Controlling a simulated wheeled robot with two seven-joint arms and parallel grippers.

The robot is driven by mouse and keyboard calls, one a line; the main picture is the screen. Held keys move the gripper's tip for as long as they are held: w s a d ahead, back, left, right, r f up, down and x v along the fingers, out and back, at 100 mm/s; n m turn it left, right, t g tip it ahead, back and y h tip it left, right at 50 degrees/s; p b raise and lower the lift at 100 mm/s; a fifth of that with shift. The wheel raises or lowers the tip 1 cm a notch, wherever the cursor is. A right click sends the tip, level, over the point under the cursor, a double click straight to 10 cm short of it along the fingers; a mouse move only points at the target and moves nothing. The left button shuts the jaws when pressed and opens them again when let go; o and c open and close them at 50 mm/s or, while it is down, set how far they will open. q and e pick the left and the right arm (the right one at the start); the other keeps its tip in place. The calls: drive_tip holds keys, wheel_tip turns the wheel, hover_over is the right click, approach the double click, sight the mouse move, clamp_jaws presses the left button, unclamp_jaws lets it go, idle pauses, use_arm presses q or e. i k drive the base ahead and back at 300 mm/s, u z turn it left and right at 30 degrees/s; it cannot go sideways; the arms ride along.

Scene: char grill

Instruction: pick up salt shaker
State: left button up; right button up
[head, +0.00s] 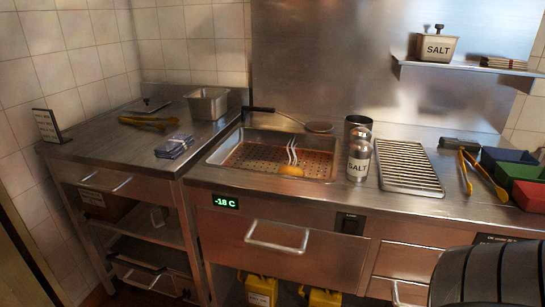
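The salt shaker (359,162) is a steel cylinder with a domed top and a "SALT" label. It stands upright on the steel counter (345,193), between the perforated basin and the slatted rack. A darker steel cylinder (353,124) stands close behind it and is partly hidden by it. A separate steel box (436,47) with a black knob, also labelled "SALT", sits on the wall shelf. Neither of my grippers is in view. A dark ribbed shape at the lower right may be part of my arm.
A perforated basin (228,156) with a pronged utensil is left of the shaker. A slatted rack (435,187) is close on its right, then yellow-handled tongs (484,176) and coloured bins (505,158). The shelf (470,68) overhangs the back right. The counter in front of the shaker is clear.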

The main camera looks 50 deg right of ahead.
sight(360, 152)
drive_tip(key=u, duration=0.1)
drive_tip(key=i, duration=1.05)
drive_tip(key=z, duration=2.5)
